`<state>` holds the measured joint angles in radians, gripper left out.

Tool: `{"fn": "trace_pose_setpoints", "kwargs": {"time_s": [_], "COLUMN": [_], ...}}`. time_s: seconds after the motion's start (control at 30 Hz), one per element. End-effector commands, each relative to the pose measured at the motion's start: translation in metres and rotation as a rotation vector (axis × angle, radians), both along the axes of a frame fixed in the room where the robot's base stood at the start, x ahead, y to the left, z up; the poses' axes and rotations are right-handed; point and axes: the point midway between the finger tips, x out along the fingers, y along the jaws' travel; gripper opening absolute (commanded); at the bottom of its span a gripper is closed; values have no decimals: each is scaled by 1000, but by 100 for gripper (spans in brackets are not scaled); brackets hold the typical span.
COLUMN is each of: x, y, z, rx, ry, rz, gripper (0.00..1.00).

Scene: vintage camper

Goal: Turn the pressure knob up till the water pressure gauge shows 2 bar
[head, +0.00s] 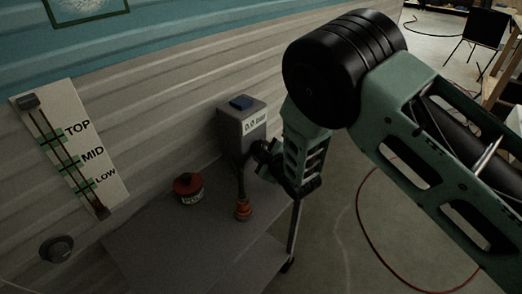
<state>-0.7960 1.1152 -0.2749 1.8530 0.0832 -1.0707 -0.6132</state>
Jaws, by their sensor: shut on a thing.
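A grey box (231,125) with a blue block on top stands against the ribbed wall. The white label on its front, the gauge readout (255,122), is small and appears to read 0.0 BAR. My gripper (258,152) reaches in from the right, just below this readout at the box's front. It is shut on a small dark part there, seemingly the pressure knob. The fingers mostly hide that part, so its shape and turn angle cannot be told.
A dark hose with an orange end (243,208) hangs close to my gripper. A red-topped canister (188,188) stands on the grey surface (190,245). At left are a TOP/MID/LOW slider panel (105,180) and a black round knob (57,249).

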Motion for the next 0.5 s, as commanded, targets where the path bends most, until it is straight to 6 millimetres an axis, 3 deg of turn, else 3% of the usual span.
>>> {"fn": "trace_pose_setpoints", "kwargs": {"time_s": [0.5], "x": [5], "y": [-5], "z": [6], "rx": [298], "ry": [376], "rz": [-4], "gripper": [14]}}
